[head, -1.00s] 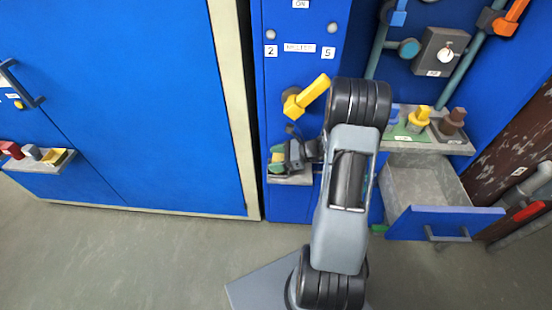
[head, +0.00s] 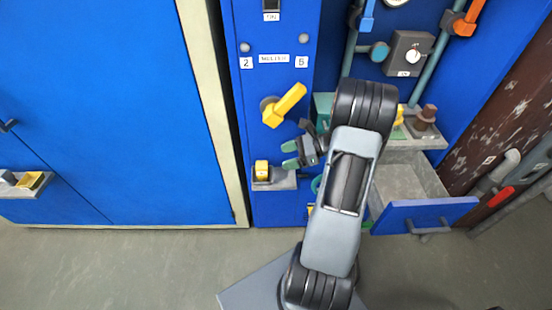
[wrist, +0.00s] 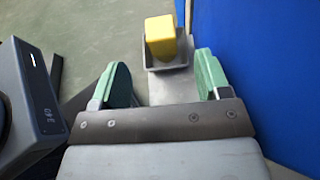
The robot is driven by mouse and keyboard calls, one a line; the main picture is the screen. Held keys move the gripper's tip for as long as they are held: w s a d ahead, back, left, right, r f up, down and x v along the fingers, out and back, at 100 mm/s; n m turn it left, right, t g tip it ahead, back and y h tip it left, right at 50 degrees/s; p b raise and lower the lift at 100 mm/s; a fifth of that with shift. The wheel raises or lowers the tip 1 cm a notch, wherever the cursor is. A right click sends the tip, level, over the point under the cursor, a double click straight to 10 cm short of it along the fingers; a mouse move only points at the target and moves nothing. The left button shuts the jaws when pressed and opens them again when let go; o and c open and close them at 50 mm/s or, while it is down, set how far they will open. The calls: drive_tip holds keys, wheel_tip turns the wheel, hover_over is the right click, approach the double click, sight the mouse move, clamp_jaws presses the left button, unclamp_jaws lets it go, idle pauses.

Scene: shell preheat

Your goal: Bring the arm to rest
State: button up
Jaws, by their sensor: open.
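My gripper (head: 291,155) is in the middle of the head view, in front of the blue panel and up to the right of a small grey shelf. Its two green-padded fingers stand apart with nothing between them. In the wrist view my gripper (wrist: 158,82) is open, and a yellow block (wrist: 161,38) sits beyond the fingertips in a shallow grey holder. The yellow block also shows in the head view (head: 262,170), on the small grey shelf (head: 283,182). My forearm hides part of the panel and of the shelf at right.
A yellow lever handle (head: 288,102) sticks out of the panel just above my gripper. An open drawer (head: 425,213) juts out at right, below a shelf (head: 432,140) with pegged pieces. Pipes (head: 430,80) and a gauge box (head: 408,53) are above. Floor at left (head: 120,265) is clear.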

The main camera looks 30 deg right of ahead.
drive_tip(key=shift+s+d+r, duration=0.25)
drive_tip(key=shift+s+d, duration=0.1)
drive_tip(key=shift+d, duration=0.2)
